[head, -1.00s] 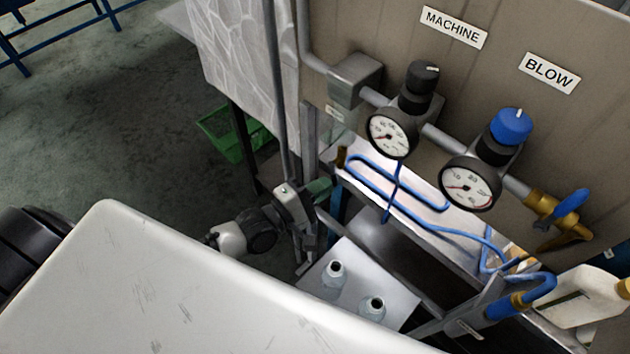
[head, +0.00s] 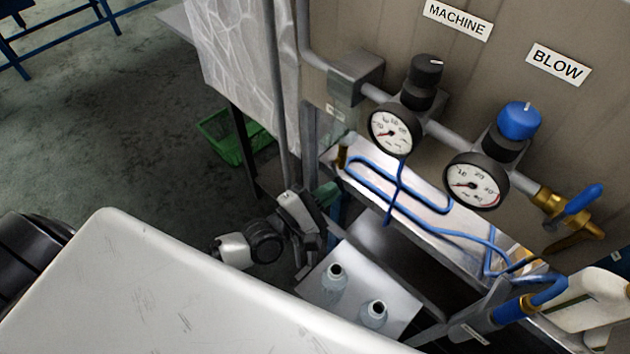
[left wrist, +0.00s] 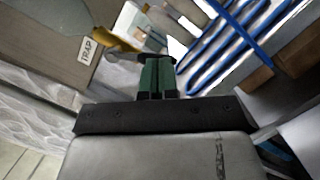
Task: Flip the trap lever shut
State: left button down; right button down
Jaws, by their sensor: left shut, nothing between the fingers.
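A tan panel carries a TRAP label (left wrist: 88,50) in the left wrist view. A thin grey lever (left wrist: 126,56) by brass fittings (left wrist: 118,44) lies just past the label and seems to be the trap lever. My left gripper (left wrist: 158,72) has green fingers shut and empty, with their tips close to the lever's right end. I cannot tell whether they touch. In the head view my left gripper (head: 327,194) is beside the panel's lower left edge, below a small label (head: 335,112). The lever cannot be made out there. My right gripper is not in view.
Two gauges (head: 395,132) (head: 476,181) and a blue-handled valve (head: 583,198) are on the panel. A shelf with blue hose (head: 415,205) lies below. Bottles (head: 335,275) stand on a lower plate. A green crate (head: 228,148) is on the floor.

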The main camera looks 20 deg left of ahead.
pick_arm(q)
jog(key=shift+s+d+r+n+t+b, duration=0.15)
jog(key=shift+d+n+b, duration=0.15)
jog(key=shift+n, duration=0.35)
jog(key=shift+d+r+n+t+b, duration=0.15)
jog(key=shift+n+b, duration=0.1)
jog(key=shift+n, duration=0.4)
jog(key=shift+s+d+r+n+t+y+b, duration=0.1)
jog(key=shift+d+r+n+t+y+b, duration=0.15)
jog(key=shift+n, duration=0.55)
jog(key=shift+s+d+r+n+t+y+b, duration=0.1)
jog(key=shift+d+n+y+b, duration=0.2)
jog(key=shift+n, duration=0.5)
jog(key=shift+s+d+r+n+t+y+b, duration=0.15)
jog(key=shift+r+n+y, duration=0.1)
jog(key=shift+n, duration=0.6)
jog(key=shift+w+d+r+n+y+b, duration=0.15)
jog(key=shift+r+n, duration=0.15)
jog(key=shift+n, duration=0.5)
jog(key=shift+s+d+r+n+t+y+b, duration=0.15)
jog(key=shift+r+n, duration=0.1)
jog(key=shift+n, duration=0.6)
jog(key=shift+f, duration=0.1)
